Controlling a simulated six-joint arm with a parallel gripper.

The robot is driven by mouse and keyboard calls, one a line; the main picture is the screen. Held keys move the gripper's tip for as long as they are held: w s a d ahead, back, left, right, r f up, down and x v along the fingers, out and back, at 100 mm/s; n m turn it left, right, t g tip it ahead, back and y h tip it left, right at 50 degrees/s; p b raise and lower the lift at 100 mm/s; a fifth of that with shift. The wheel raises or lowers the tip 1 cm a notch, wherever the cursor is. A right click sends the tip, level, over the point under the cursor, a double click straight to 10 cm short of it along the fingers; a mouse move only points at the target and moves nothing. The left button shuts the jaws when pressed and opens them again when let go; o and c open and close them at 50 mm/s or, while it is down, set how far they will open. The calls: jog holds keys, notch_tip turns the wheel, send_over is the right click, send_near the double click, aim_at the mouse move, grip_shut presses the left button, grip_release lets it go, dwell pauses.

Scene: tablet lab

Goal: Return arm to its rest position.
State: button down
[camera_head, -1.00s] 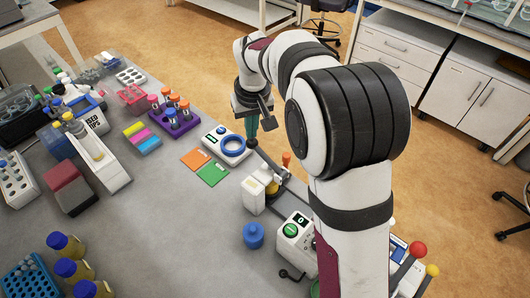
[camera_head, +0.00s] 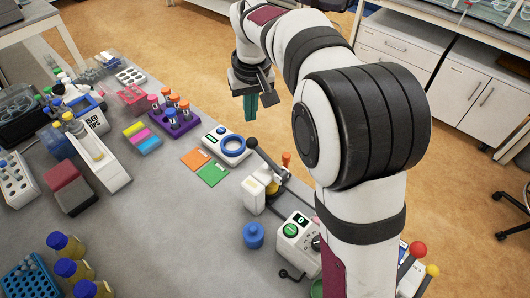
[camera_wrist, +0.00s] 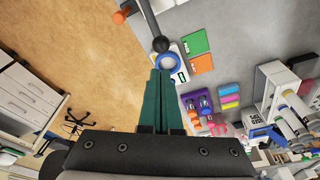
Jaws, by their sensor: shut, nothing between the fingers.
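My gripper (camera_head: 250,104) is raised beyond the bench's right edge in the head view, over the tan floor. Its green fingers point down and hold nothing. In the wrist view the two fingers (camera_wrist: 160,75) lie together, shut. The bench (camera_head: 150,215) lies below and to the left of my gripper. Nothing touches the fingers.
A white device with a blue ring (camera_head: 232,146) and a black-knobbed lever press (camera_head: 262,185) stand near the bench edge closest to my gripper. A purple tube rack (camera_head: 175,121) is further left. Drawer cabinets (camera_head: 400,55) stand across the floor. The air around my gripper looks clear.

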jog(key=s+d+f+m+g, duration=0.1)
jog(key=s+d+m, duration=0.1)
jog(key=s, duration=0.9)
jog(key=s+d+f+m, duration=0.1)
jog(key=s+d+m, duration=0.1)
jog(key=s, duration=0.9)
jog(key=s+d+f+m+g+y, duration=0.1)
jog(key=s+d+m, duration=0.2)
jog(key=s, duration=0.8)
jog(key=shift+s+m+g, duration=0.2)
jog(key=shift+m+g, duration=0.1)
jog(key=shift+m, duration=0.5)
